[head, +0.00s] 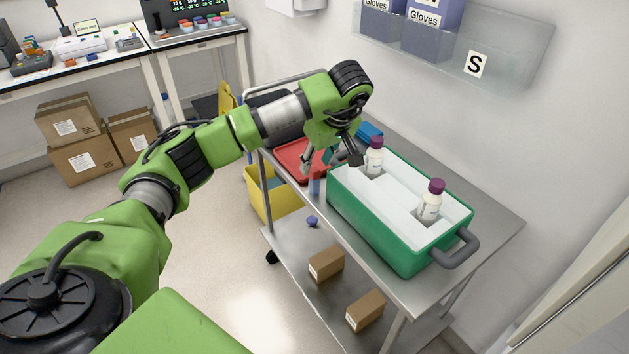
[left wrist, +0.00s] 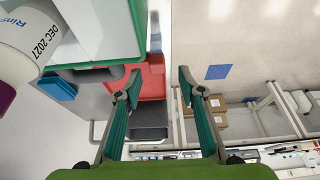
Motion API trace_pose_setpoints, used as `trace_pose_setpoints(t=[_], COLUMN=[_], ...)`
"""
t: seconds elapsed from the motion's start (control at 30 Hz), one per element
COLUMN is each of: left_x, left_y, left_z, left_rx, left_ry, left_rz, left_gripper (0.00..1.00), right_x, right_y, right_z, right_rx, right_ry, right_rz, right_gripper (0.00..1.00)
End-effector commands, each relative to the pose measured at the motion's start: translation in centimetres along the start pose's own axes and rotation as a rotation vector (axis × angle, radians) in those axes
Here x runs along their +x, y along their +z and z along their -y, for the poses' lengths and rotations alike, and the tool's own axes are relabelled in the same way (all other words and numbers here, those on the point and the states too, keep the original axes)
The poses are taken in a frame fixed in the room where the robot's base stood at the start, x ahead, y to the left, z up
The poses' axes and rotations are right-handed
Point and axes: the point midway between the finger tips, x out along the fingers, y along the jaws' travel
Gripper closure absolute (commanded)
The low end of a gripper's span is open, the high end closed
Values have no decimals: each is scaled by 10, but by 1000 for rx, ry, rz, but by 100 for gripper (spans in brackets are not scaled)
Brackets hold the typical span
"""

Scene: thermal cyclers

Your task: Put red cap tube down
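My left gripper (head: 331,160) is open over the cart top, beside the far end of the green box. In the left wrist view its two fingers (left wrist: 158,88) are spread with nothing gripped between them. A narrow pale blue and reddish tube-like item (head: 316,185) shows below the fingers in the head view, at the cart's edge. It is too small to tell whether it is the red cap tube. No red cap shows clearly. A red tray (head: 293,158) lies behind the gripper and also shows between the fingers in the left wrist view (left wrist: 153,84). My right gripper is not in view.
The green box (head: 385,236) with a white inside holds two purple-capped bottles (head: 374,158) (head: 430,204) on the metal cart (head: 487,232). A small purple item (head: 312,221) and brown boxes (head: 326,264) show lower down. A yellow bin (head: 268,198) stands left of the cart.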

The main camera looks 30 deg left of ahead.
Motion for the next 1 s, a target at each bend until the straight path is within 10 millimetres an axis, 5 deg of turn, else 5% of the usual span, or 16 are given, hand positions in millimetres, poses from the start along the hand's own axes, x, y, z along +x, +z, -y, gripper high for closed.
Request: trace_pose_setpoints(t=[0.33, 0.6, 0.77, 1.0], left_x=[45, 50, 50, 49], left_y=[1, 1, 1, 1], left_z=[-4, -5, -5, -5], left_rx=[0, 0, 0, 0], left_ry=[-2, 0, 0, 0], left_rz=[2, 1, 1, 1], left_gripper=[64, 64, 100, 100], right_x=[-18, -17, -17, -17], right_y=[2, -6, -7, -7], right_z=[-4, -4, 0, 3], right_rx=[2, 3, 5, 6], right_ry=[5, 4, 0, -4], right_rz=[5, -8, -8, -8], right_gripper=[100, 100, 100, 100])
